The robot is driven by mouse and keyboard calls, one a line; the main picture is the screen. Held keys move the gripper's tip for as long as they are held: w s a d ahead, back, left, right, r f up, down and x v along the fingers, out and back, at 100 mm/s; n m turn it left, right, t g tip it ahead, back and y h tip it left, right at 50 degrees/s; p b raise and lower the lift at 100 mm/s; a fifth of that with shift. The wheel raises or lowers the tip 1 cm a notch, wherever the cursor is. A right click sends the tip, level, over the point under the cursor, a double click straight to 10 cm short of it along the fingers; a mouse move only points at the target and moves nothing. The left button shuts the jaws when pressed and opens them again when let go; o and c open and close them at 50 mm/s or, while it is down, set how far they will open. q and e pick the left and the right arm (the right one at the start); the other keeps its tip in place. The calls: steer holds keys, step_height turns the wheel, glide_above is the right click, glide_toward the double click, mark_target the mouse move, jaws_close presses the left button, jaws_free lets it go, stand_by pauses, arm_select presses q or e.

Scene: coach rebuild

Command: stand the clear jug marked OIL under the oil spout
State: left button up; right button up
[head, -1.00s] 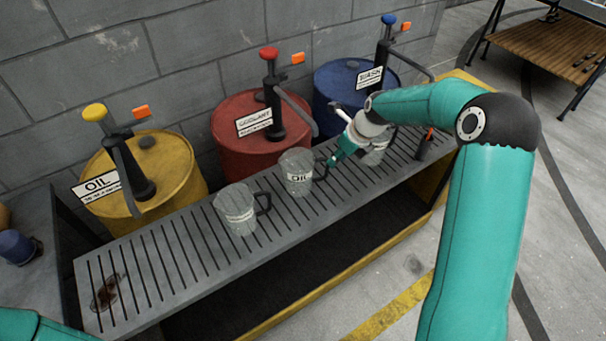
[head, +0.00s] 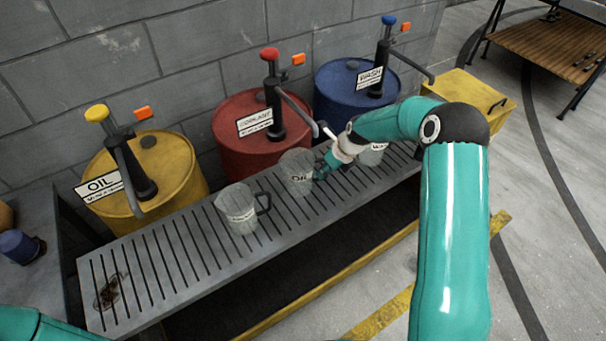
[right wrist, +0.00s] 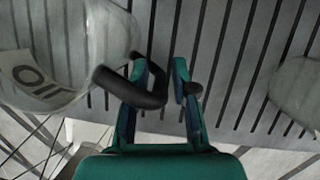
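The clear jug marked OIL (head: 295,182) stands upright on the slatted grey bench (head: 180,262), in front of the red drum. My right gripper (head: 322,170) is at its handle side. In the right wrist view the OIL jug (right wrist: 55,75) is at the left, and its black handle (right wrist: 130,92) reaches between the fingers of my right gripper (right wrist: 165,85), which stand apart with a gap beside the handle. The oil spout (head: 127,178) hangs from the pump on the yellow drum (head: 172,160) marked OIL, at the left. My left gripper is out of view.
A second clear jug (head: 236,216) stands left of the OIL jug, between it and the oil spout. A third jug (head: 372,156) is partly behind my right arm. The red drum (head: 228,125) and blue drum (head: 340,85) stand behind. A brown stain (head: 108,292) marks the left end.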

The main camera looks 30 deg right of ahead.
jaws_close()
steer(key=shift+r, duration=0.1)
